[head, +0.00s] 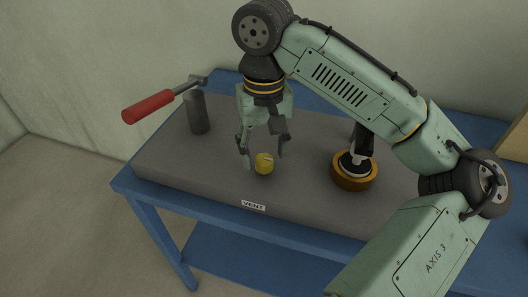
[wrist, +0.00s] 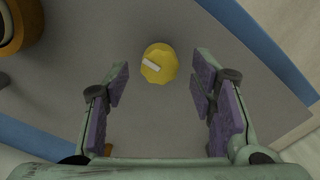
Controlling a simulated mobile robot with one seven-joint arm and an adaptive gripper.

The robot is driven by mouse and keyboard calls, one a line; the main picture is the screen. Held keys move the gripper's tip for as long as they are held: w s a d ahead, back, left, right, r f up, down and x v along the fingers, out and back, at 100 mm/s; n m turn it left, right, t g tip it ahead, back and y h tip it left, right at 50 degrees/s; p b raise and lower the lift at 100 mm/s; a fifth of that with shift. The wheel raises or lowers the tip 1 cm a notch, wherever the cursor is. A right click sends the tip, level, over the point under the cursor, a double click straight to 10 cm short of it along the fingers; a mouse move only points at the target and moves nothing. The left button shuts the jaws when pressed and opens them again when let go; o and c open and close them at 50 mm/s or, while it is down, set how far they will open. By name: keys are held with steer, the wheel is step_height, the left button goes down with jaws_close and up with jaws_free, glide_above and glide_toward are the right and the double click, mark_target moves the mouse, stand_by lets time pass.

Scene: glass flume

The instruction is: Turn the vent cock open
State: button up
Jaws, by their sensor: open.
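The vent cock is a small yellow knob (head: 264,163) on the grey slab (head: 310,207), behind the "VENT" label (head: 253,205). In the wrist view the yellow knob (wrist: 159,63) has a scalloped edge and a white pointer bar lying slantwise across its top. My gripper (head: 265,160) points down over the knob with its fingers apart. In the wrist view my gripper (wrist: 160,82) is open and empty, and the knob sits between and slightly beyond the fingertips, touching neither finger pad.
A red-handled crank (head: 148,106) on a dark post (head: 198,112) stands at the slab's left. An orange-brown round base (head: 354,176) with a dark upright part stands to the right. The slab lies on a blue table (head: 160,200). The slab around the knob is clear.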

steer(key=shift+f, duration=0.85)
steer(key=shift+c, duration=0.3)
steer(key=c, duration=1.1)
